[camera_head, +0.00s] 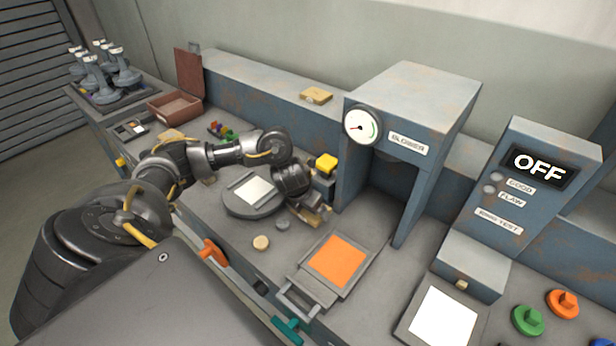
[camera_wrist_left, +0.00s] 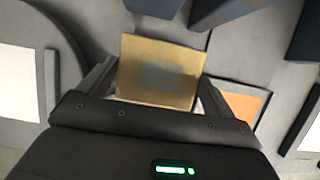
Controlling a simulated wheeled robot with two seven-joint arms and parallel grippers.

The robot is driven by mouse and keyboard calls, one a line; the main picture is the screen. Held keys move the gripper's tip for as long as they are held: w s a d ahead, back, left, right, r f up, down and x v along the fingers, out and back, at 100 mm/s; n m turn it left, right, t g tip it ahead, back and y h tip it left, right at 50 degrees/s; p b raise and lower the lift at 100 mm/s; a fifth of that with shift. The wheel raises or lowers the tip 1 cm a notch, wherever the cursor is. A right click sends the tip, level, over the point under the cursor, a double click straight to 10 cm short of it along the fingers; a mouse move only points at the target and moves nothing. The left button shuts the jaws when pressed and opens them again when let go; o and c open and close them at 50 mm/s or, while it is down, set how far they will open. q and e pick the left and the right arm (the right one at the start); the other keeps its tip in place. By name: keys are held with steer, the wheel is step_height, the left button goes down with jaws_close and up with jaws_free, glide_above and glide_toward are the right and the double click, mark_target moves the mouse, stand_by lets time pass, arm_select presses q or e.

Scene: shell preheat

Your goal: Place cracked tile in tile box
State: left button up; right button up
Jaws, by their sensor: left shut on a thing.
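My left gripper (camera_head: 306,204) reaches in from the left and is just right of the round grey disc. In the left wrist view, my left gripper (camera_wrist_left: 158,88) is shut on a flat tan square piece (camera_wrist_left: 160,50) with a greyish middle; no crack can be made out on it. In the head view only a small tan part of this piece (camera_head: 311,217) shows below the fingers. A reddish-brown open box (camera_head: 176,110) with its lid raised stands at the back left; it may be the tile box. My right gripper is not in view.
The round disc (camera_head: 236,207) bears a white square. An orange square (camera_head: 338,261) lies in a handled tray in front of the blower (camera_head: 425,110). A yellow-topped block (camera_head: 326,165) stands close behind the gripper. A white panel (camera_head: 441,318) and buttons are at right.

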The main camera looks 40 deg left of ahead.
arm_select(q)
steer(key=s+r, duration=0.1)
steer(key=d+r+p, duration=0.1)
steer(key=r, duration=0.1)
steer(key=s+d+r+p, duration=0.1)
steer(key=r, duration=0.1)
steer(key=shift+s+d+r, duration=0.1)
steer(key=shift+s+r, duration=0.1)
steer(key=shift+s, duration=0.15)
steer(key=s+d+r+p, duration=0.3)
steer(key=s+d+p, duration=0.3)
steer(key=s, duration=0.2)
steer(key=shift+r, duration=0.35)
steer(key=shift+d, duration=0.1)
